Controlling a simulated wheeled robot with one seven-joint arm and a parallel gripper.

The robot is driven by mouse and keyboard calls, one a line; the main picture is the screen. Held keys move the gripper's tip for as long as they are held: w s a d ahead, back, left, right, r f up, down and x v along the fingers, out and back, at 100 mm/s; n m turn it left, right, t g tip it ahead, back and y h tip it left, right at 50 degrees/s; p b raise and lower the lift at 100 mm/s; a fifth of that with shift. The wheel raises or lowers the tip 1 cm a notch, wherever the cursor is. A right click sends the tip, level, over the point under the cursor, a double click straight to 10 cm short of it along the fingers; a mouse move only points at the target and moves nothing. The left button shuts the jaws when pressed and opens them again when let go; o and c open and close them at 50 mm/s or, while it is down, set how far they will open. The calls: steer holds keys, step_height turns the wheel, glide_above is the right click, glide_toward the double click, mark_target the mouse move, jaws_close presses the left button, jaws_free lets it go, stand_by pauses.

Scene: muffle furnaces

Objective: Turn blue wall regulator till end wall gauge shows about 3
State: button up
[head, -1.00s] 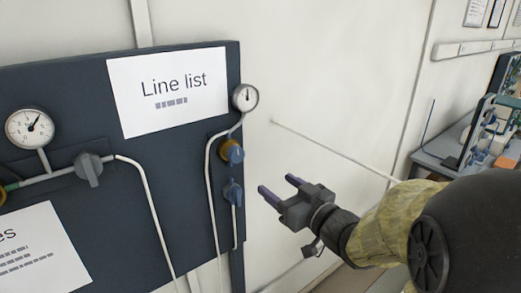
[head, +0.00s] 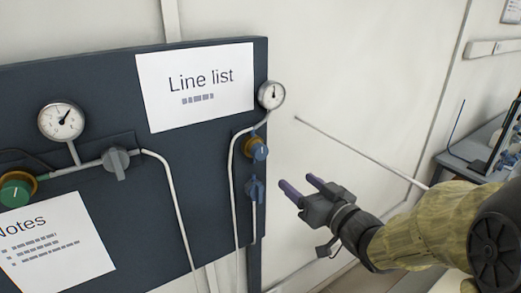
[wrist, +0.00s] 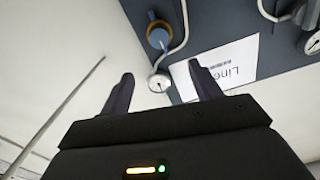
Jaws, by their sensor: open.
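The blue wall regulator (head: 257,149) is a round blue knob on a brass-coloured collar near the board's right edge. It also shows at the top of the wrist view (wrist: 158,38). The end wall gauge (head: 271,95) is a small round white dial above it, joined by a pale pipe. Its needle points roughly upward; the numbers are too small to read. In the wrist view the gauge (wrist: 158,82) appears between the fingers. My gripper (head: 297,182) is open and empty, right of the regulator and slightly lower, apart from it. Its fingers point toward the board.
A blue valve handle (head: 255,189) sits just below the regulator. Further left are a larger gauge (head: 61,121), a grey valve handle (head: 116,160) and a green regulator (head: 17,189). Pale pipes run down the dark board (head: 205,150). A bench (head: 460,160) stands at the right.

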mark_target(262, 155)
steer(key=p+x, duration=0.8)
steer(key=x, duration=0.8)
steer(key=shift+w+a+p, duration=0.25)
steer(key=shift+w+p, duration=0.05)
steer(key=shift+p, duration=0.05)
steer(key=c, duration=1)
steer(key=shift+f+b, duration=0.15)
steer(key=shift+b, duration=0.25)
steer(key=shift+b, duration=0.4)
